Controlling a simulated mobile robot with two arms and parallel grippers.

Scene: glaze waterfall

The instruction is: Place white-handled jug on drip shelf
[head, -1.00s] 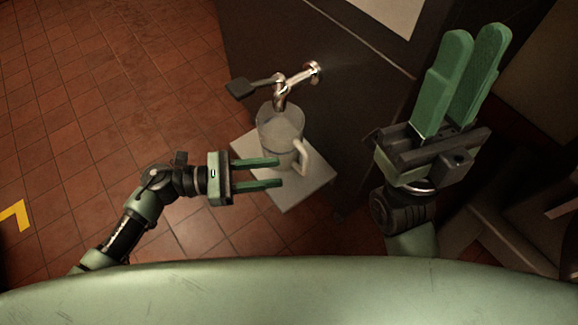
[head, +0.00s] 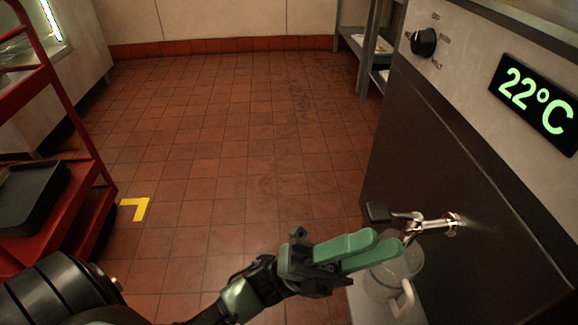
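The clear jug (head: 381,284) with its white handle (head: 404,299) stands upright on the pale drip shelf (head: 362,309), below the metal tap (head: 413,230). The handle points toward the lower right. My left gripper (head: 388,241) has its green fingers over the left side of the jug's rim in the head view. The fingers look spread and hold nothing; they overlap in this slanted view. Whether they touch the jug, I cannot tell. The jug's upper left is partly hidden by them. My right gripper is out of view.
The dark machine front (head: 465,170) rises at right, with a black knob (head: 424,42) and a 22°C display (head: 536,103). A red rack (head: 75,215) with dark trays (head: 30,196) stands at left. The tiled floor between is clear, with a yellow mark (head: 136,207).

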